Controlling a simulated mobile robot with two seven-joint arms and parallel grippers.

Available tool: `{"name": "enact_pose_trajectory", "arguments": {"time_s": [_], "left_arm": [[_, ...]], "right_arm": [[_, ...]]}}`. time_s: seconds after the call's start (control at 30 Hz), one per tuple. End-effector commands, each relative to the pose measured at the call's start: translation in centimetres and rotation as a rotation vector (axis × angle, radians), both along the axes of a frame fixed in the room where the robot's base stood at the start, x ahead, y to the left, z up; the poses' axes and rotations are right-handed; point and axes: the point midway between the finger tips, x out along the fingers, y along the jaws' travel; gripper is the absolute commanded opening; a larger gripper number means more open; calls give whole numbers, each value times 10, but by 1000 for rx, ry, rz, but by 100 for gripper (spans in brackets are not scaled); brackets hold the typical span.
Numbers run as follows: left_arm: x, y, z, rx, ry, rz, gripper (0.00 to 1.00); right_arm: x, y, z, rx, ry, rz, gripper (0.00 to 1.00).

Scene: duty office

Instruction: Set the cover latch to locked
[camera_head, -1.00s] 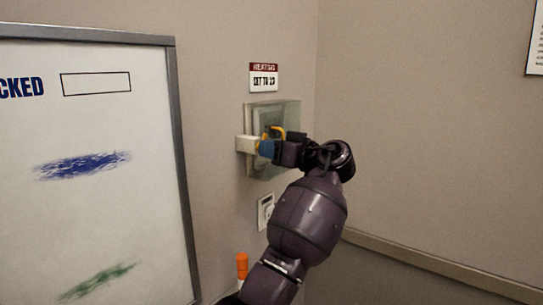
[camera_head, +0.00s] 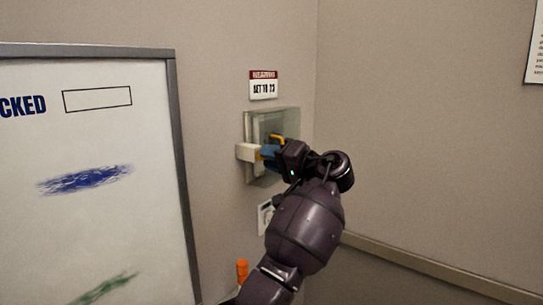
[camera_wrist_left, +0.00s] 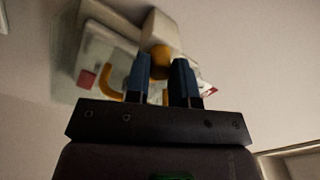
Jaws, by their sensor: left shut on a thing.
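A clear cover box (camera_head: 291,119) is on the wall below a red and white sign. A pale block (camera_head: 245,152) sticks out at its left side. My left gripper (camera_head: 268,152) is at the front of the box, its blue fingers by this block. In the left wrist view, the gripper (camera_wrist_left: 160,72) is shut on a rounded yellow knob (camera_wrist_left: 161,55), which seems to be the cover latch. A curved yellow handle (camera_wrist_left: 112,95) shows beside the left finger. The fingers hide part of the knob, and I cannot read the latch's setting. My right gripper is out of view.
A framed whiteboard (camera_head: 110,225) stands at the left, with its edge near the box. The wall sign (camera_head: 263,86) is above the box. A small white wall plate (camera_head: 264,216) below it is partly hidden by my arm. An orange object (camera_head: 242,270) is lower down.

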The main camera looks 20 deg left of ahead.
Motion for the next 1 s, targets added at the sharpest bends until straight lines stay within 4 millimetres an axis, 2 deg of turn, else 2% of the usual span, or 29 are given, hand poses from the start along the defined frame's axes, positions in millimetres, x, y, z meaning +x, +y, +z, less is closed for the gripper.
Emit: {"name": "enact_pose_trajectory", "arguments": {"time_s": [0.4,1.0], "left_arm": [[0,1,0,85,229,1,0],[0,1,1,104,282,1,0]], "right_arm": [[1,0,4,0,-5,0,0],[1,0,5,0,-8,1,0]]}}
